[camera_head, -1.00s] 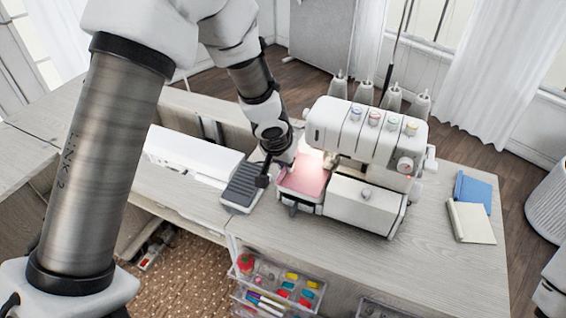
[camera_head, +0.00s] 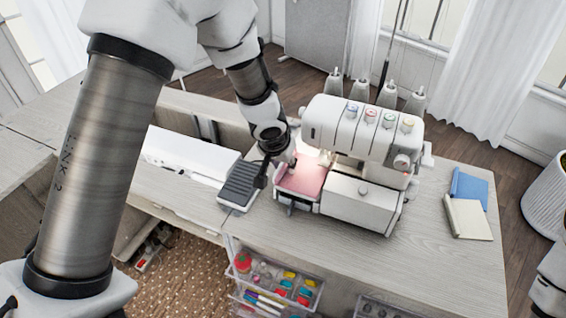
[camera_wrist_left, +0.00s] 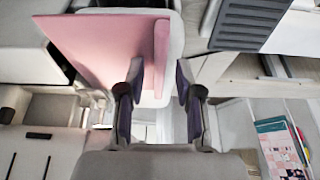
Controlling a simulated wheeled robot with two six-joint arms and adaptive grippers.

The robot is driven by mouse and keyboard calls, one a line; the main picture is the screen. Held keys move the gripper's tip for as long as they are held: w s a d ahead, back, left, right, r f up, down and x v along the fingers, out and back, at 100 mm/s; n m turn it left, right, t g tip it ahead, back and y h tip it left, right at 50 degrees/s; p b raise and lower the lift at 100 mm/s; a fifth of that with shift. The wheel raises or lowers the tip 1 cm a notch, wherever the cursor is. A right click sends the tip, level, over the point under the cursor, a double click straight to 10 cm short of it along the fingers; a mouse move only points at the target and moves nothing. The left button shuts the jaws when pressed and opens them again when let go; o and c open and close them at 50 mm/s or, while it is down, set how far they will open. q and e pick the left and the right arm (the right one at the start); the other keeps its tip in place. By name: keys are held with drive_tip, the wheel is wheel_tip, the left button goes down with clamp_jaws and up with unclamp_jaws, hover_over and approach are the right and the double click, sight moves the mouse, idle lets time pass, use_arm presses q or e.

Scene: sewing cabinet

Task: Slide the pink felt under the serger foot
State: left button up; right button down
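The pink felt (camera_head: 303,180) lies on the bed at the left side of the white serger (camera_head: 362,190), under its lit needle area. The foot itself is too small to make out, so I cannot tell whether the felt's edge is under it. My left gripper (camera_head: 280,178) is low at the felt's left side. In the left wrist view, the felt (camera_wrist_left: 105,45) reaches between the fingers of my left gripper (camera_wrist_left: 160,75). The fingers stand apart, with a gap beside the felt's edge. My right gripper is out of view.
Clear drawers (camera_head: 275,285) with sewing supplies stand open below the front edge.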

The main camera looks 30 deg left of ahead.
use_arm(q)
drive_tip(key=shift+r, duration=0.1)
drive_tip(key=shift+v, duration=0.85)
drive_tip(key=v, duration=0.6)
wheel_tip(320, 180, up, 6)
drive_tip(key=p, duration=0.5)
drive_tip(key=shift+p, duration=0.35)
drive_tip(key=shift+f, duration=0.2)
